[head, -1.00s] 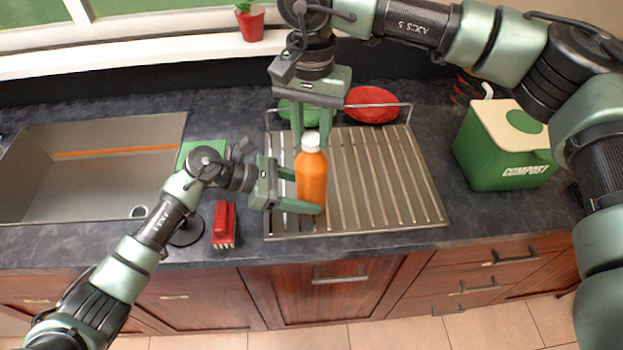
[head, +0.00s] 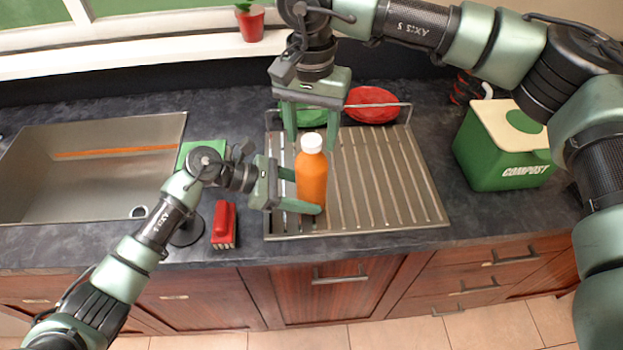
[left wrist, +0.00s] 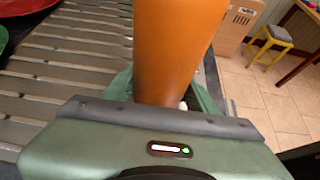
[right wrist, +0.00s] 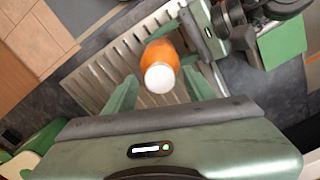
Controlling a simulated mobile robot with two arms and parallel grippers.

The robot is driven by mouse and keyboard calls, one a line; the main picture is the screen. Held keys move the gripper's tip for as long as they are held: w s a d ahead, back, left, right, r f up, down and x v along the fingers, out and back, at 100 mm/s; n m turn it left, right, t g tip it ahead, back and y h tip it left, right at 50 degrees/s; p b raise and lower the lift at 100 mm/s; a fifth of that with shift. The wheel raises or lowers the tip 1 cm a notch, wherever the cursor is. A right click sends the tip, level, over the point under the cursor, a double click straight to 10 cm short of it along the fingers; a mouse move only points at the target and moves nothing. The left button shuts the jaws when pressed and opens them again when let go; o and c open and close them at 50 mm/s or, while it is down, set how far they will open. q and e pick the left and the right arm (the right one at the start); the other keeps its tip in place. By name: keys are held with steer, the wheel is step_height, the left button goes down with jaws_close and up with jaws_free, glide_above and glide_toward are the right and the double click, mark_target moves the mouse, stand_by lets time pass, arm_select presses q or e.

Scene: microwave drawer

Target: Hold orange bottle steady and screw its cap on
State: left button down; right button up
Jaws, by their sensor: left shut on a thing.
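The orange bottle (head: 312,178) stands upright on the ribbed metal drainboard, with its white cap (head: 311,142) on its top. My left gripper (head: 308,192) is shut on the lower part of the bottle from the left; the bottle (left wrist: 176,45) fills the space between its fingers in the left wrist view. My right gripper (head: 312,143) points down from above with its fingers spread wide. In the right wrist view the white cap (right wrist: 159,78) lies between the open fingers and looks untouched. Whether the cap is fully seated cannot be told.
The drainboard (head: 400,190) has a wire rail at its back, with a red plate (head: 372,105) and a green one (head: 300,114) behind. A red brush (head: 224,224) lies left. A sink (head: 90,165) is further left; a green compost bin (head: 500,150) stands right.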

jaws_close()
steer(key=m, duration=1.3)
steer(key=shift+m, duration=0.3)
steer(key=m, duration=0.4)
steer(key=shift+m, duration=0.3)
steer(key=shift+c, duration=0.9)
jaws_free()
